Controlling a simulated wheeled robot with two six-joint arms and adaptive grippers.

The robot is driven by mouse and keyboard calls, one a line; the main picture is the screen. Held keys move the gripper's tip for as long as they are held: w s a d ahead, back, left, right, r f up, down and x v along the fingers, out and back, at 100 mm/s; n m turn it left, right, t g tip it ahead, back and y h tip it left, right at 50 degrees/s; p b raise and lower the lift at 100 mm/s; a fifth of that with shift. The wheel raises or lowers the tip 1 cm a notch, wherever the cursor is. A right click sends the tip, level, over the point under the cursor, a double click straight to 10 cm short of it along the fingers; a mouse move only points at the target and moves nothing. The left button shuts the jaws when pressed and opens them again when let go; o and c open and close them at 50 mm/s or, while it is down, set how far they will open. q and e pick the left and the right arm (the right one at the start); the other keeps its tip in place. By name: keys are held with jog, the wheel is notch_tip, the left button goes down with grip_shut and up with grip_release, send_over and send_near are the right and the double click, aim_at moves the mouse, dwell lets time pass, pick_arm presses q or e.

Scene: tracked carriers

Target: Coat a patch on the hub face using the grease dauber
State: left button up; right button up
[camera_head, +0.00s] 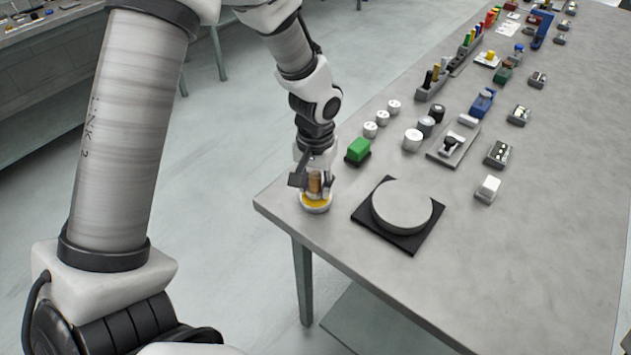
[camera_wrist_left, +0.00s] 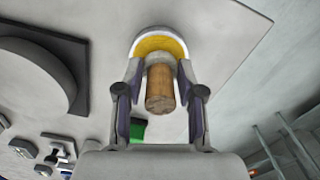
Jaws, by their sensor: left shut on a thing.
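My left gripper (camera_head: 316,182) is shut on the grease dauber, whose brown wooden handle (camera_wrist_left: 160,90) stands between the two fingers in the left wrist view. The dauber's lower end is over or in a round white dish of yellow grease (camera_wrist_left: 160,47) near the table's left edge; the dish also shows in the head view (camera_head: 315,206). I cannot tell whether the tip touches the grease. The hub is a grey disc (camera_head: 402,207) on a black square plate (camera_head: 403,241), right of the dish. Its top face looks bare grey. My right gripper is not in view.
A green block (camera_head: 357,150) lies just behind the dish. White and dark cylinders (camera_head: 413,139), a tray with a tool (camera_head: 453,143) and a white-topped block (camera_head: 487,189) stand farther back. The grey table (camera_head: 520,270) is clear in front and right of the hub.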

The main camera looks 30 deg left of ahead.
aim_at(315, 176)
pick_arm(q)
jog(key=shift+d+r, duration=0.1)
jog(key=shift+f, duration=0.55)
dwell(0.8)
jog(key=shift+s, duration=0.1)
dwell(1.0)
notch_tip(315, 176, up, 7)
jog(key=p, duration=0.6)
jog(key=shift+r+p, duration=0.1)
jog(key=shift+p, duration=0.25)
dwell(0.4)
